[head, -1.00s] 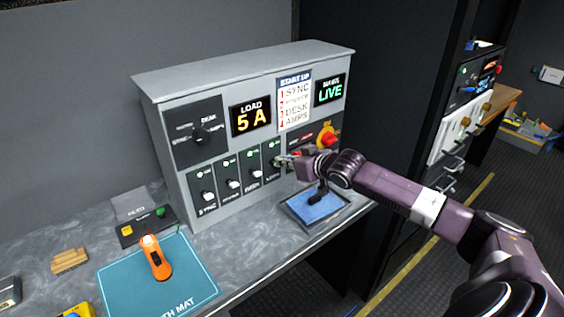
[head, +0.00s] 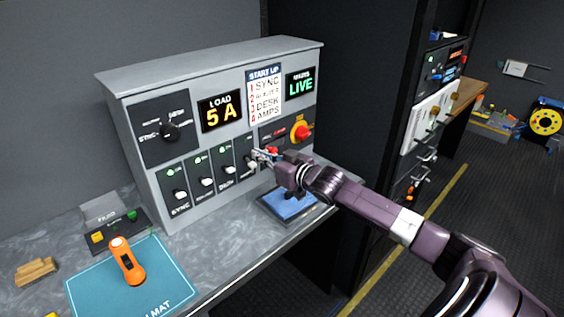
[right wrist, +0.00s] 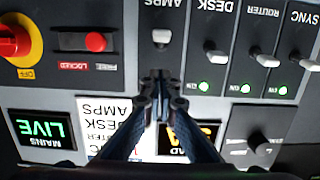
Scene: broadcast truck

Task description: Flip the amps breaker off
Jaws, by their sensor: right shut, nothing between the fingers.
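The amps breaker (right wrist: 162,38) is the one nearest the red switch on the grey power panel (head: 215,72). In the right wrist view, which is upside down, its white lever sits nearer its label than the other levers do. Its lamp is hidden behind my fingers. My right gripper (head: 260,154) is shut and empty, its tips close to the amps breaker at the panel face; I cannot tell whether they touch it. It fills the middle of the right wrist view (right wrist: 162,82). My left gripper is out of view.
The desk breaker (right wrist: 215,56), router breaker (right wrist: 265,59) and sync breaker (right wrist: 307,65) have lit green lamps. Below are a blue pad (head: 288,205) and orange tool (head: 127,262).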

